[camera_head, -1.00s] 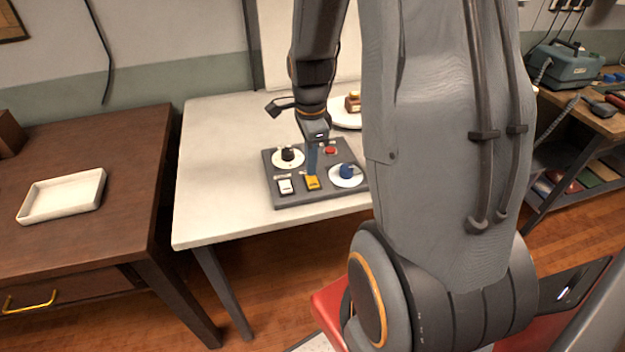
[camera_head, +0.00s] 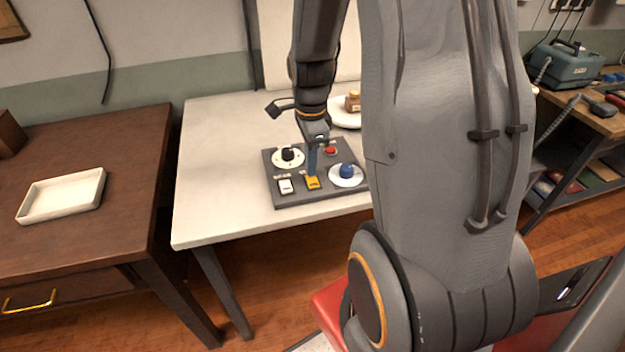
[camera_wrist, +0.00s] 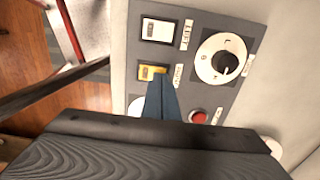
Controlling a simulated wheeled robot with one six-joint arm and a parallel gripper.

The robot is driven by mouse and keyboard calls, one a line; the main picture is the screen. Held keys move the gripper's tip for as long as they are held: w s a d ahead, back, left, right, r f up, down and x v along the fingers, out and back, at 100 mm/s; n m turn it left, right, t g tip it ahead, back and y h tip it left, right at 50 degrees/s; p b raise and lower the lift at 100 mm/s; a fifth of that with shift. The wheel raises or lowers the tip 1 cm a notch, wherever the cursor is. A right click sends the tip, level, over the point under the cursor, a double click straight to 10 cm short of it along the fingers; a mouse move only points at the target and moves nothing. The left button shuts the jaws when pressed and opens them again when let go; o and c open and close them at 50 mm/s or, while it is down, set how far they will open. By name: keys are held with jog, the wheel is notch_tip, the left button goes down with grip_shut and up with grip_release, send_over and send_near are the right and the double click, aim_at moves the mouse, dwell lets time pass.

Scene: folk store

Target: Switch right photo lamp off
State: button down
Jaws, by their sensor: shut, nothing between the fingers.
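A dark grey control panel (camera_head: 326,196) lies on the white table. It carries a white rocker switch (camera_head: 285,186) at the front left and a yellow rocker switch (camera_head: 312,183) to its right. Both also show in the wrist view, the white one (camera_wrist: 158,30) and the yellow one (camera_wrist: 150,73), with labels beside them too small to read surely. My gripper (camera_head: 312,174) is shut and empty, pointing down with its blue fingertips at the yellow switch. In the wrist view my fingertips (camera_wrist: 160,80) overlap the yellow switch's edge; whether they touch it I cannot tell.
The panel also holds a black knob on a white dial (camera_head: 288,155), a red button (camera_head: 331,150) and a blue knob (camera_head: 347,171). A round white stand (camera_head: 345,118) is behind. The white table's left part (camera_head: 220,190) is clear.

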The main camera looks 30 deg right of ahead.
jog(key=shift+f, duration=0.55)
jog(key=shift+r, duration=0.1)
notch_tip(320, 180, up, 7)
jog(key=p, duration=0.5)
dwell(0.6)
dwell(0.3)
jog(key=s+a+n+b, duration=0.3)
jog(key=a+n, duration=0.3)
jog(key=n, duration=0.4)
jog(key=s+a+n+t+b, duration=0.1)
jog(key=s+a+n+b, duration=0.2)
jog(key=a+n, duration=0.4)
jog(key=s+n, duration=0.1)
jog(key=n, duration=0.3)
jog(key=shift+s, duration=0.35)
jog(key=shift+d, duration=0.1)
